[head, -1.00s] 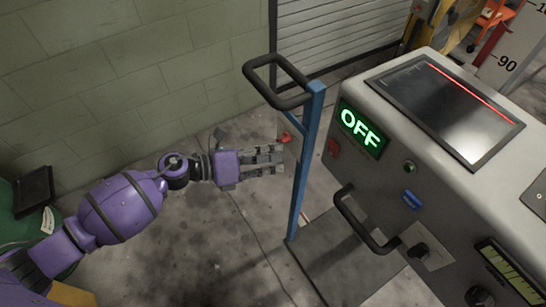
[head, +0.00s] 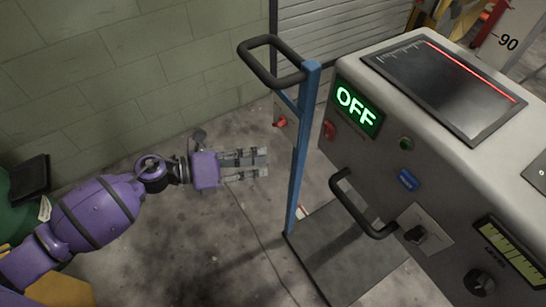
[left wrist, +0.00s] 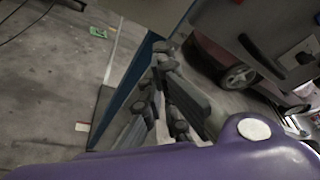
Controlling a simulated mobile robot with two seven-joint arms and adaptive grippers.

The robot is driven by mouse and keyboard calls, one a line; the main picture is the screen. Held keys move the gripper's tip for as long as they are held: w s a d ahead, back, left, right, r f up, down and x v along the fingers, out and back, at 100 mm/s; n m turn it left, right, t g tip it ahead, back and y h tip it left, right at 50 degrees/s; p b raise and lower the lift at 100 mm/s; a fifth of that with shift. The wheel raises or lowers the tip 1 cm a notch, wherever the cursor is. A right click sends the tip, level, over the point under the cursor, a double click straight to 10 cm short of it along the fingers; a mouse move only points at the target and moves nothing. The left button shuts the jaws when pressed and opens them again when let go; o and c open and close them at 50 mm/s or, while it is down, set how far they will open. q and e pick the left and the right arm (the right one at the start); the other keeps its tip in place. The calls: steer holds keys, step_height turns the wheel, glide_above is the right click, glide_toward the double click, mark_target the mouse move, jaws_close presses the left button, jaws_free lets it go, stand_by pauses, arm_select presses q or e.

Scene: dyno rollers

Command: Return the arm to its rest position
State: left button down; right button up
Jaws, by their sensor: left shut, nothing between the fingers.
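My left arm (head: 95,212) is purple and reaches in from the left in the head view. My left gripper (head: 262,163) is shut and empty, held over bare floor to the left of the blue post. In the left wrist view the fingers (left wrist: 165,95) show in front of the blue post (left wrist: 140,75). My right gripper does not show in either view.
The blue post (head: 303,150) carries a black loop handle (head: 258,62). A grey console (head: 430,130) with a green OFF sign (head: 357,106) and a black handle (head: 345,205) stands at the right. A green object (head: 22,215) is at the far left.

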arm_select(q)
steer(key=v, duration=0.5)
steer(key=shift+w+a+f, duration=0.1)
steer(key=shift+w, duration=0.2)
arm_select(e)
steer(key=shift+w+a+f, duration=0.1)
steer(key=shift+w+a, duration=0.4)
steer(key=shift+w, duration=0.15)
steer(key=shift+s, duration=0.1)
